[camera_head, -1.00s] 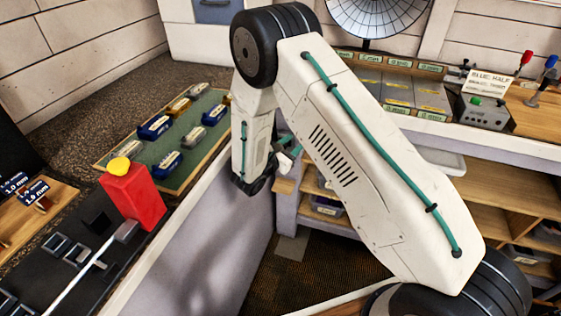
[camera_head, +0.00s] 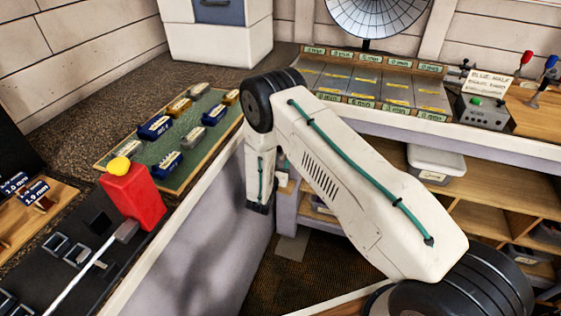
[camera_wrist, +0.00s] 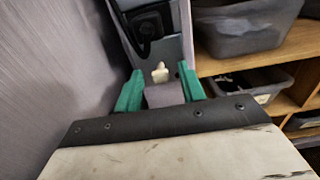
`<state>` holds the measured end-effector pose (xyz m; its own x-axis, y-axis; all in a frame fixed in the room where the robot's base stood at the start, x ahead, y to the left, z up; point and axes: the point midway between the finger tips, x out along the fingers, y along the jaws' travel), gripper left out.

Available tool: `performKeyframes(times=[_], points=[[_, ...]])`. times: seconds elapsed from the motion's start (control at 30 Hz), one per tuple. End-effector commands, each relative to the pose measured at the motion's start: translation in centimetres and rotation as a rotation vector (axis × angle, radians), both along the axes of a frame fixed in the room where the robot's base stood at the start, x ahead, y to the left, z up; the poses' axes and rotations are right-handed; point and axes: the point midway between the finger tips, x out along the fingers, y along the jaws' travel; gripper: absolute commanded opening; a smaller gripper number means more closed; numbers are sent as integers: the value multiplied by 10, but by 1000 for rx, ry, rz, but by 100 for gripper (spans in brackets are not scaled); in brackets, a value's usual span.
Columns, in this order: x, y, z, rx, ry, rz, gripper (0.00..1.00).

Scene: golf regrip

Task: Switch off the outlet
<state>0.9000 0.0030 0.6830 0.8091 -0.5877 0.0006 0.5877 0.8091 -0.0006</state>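In the wrist view a black outlet socket (camera_wrist: 148,26) sits on a grey metal plate, with a pale toggle switch (camera_wrist: 160,72) below it. Which way the toggle is tilted I cannot tell. My gripper (camera_wrist: 160,86) has its two green fingers apart, one to each side below the toggle, and they look empty. A lavender-grey surface shows between them. Whether a finger touches the toggle is not clear. In the head view the outlet is not seen, and my gripper is hidden by my arm near the bench's inner corner.
A lavender bench side (camera_wrist: 45,80) lies close on the left of the wrist view. Wooden shelves with a grey bin (camera_wrist: 243,30) stand on the right.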

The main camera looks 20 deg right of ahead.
Motion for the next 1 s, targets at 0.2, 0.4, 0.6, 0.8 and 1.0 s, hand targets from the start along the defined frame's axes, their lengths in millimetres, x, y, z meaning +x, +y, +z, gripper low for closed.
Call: performKeyframes(times=[0.2,0.4,0.6,0.8,1.0], points=[[2,-2,0,0,0,0,40],[2,-2,0,0,0,0,9],[2,-2,0,-2,-3,0,0],[3,-2,-9,-73,-97,1,0],[4,-3,-18,-194,-268,0,0]])
